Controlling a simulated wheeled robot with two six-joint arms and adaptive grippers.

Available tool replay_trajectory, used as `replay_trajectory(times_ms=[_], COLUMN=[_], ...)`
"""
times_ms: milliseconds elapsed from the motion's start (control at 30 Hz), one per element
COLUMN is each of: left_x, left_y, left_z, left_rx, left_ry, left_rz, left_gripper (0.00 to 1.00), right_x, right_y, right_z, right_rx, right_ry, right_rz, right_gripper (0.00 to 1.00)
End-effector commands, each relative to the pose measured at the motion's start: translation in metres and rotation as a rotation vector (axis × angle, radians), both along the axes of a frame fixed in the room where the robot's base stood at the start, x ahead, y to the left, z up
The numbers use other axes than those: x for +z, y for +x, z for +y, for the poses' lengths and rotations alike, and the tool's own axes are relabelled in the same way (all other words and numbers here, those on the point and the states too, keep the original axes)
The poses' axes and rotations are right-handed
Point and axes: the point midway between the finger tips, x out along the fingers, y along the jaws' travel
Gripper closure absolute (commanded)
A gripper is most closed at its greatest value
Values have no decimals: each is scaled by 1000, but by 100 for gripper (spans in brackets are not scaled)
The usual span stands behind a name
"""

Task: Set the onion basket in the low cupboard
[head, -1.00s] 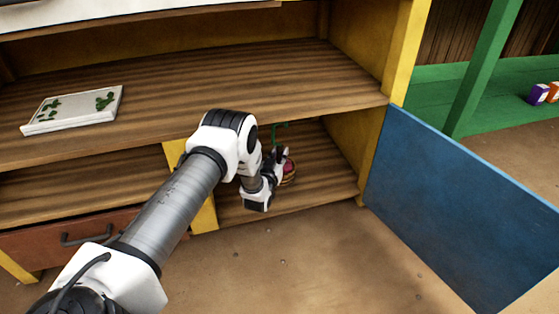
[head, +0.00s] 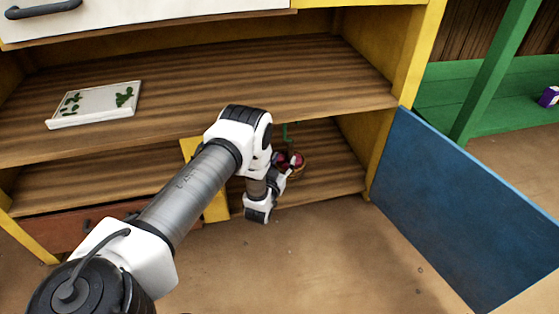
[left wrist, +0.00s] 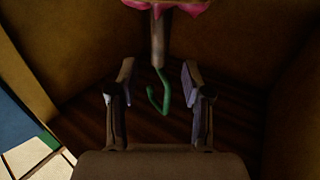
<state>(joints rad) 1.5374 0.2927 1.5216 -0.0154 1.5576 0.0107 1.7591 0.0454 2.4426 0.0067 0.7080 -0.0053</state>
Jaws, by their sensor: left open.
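The onion basket (head: 296,172), small and brown with dark red onions, stands on the floor of the low cupboard (head: 335,180). A thin green hook (head: 286,133) rises above it. My left gripper (head: 281,171) is inside the cupboard opening, just left of the basket and partly covering it. In the left wrist view, its two fingers (left wrist: 158,75) are apart, with a brown stem and green hook (left wrist: 163,92) showing between them. A pink shape shows at the top edge there. Contact with the basket cannot be told. My right gripper is not in view.
The cupboard's blue door (head: 455,215) stands wide open on the right. A white tray with green leaves (head: 95,105) lies on the shelf above. A yellow post (head: 387,145) bounds the opening on the right. Bare floor (head: 330,250) lies in front.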

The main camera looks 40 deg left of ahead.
Motion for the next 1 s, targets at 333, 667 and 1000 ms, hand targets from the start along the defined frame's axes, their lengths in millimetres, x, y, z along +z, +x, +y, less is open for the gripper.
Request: replay_trajectory(times_ms=[333, 667, 1000], left_x=[-11, -71, -44], left_y=[-56, -298, -391], left_z=[-26, -158, -172], left_rx=[-13, -164, -185], left_ry=[-27, -244, -260], left_rz=[84, 1236, 1553], left_gripper=[51, 51, 51], right_x=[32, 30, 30], right_y=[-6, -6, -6], right_z=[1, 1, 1], right_rx=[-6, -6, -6], right_ry=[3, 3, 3], right_rz=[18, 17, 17], right_gripper=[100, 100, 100])
